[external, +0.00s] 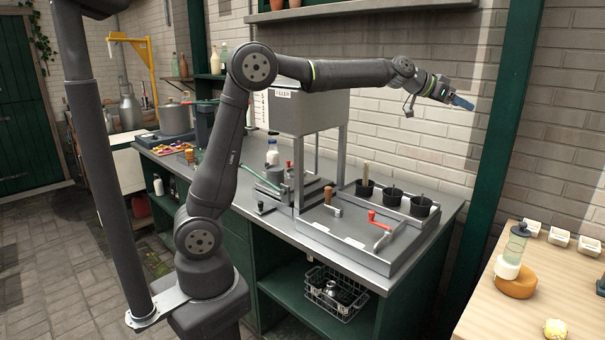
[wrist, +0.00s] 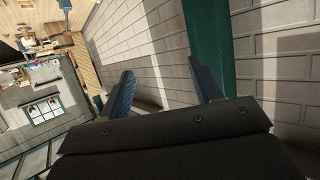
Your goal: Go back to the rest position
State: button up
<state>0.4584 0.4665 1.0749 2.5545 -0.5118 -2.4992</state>
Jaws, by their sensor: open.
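My gripper (external: 460,102) is at the upper right in the external view, raised well above the grey workbench and in front of the brick wall. The arm reaches out to the right, roughly level. In the wrist view, the two blue fingers of my gripper (wrist: 160,90) stand apart with nothing between them. Brick wall and a green post show beyond the fingers. The gripper touches nothing that I can see.
The metal workbench (external: 330,232) below holds a tall steel filler (external: 310,110), black cups (external: 393,196) and a red-handled tool (external: 377,217). A green post (external: 508,120) stands right of the gripper. A wooden table (external: 490,318) is at the lower right. Air around the gripper is clear.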

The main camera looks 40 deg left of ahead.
jog(key=w+a+r, duration=0.2)
jog(key=a+r, duration=0.1)
jog(key=a, duration=0.2)
jog(key=shift+w+a+n+t+y, duration=0.15)
jog(key=shift+a+n+t+y, duration=0.15)
jog(key=shift+n, duration=0.1)
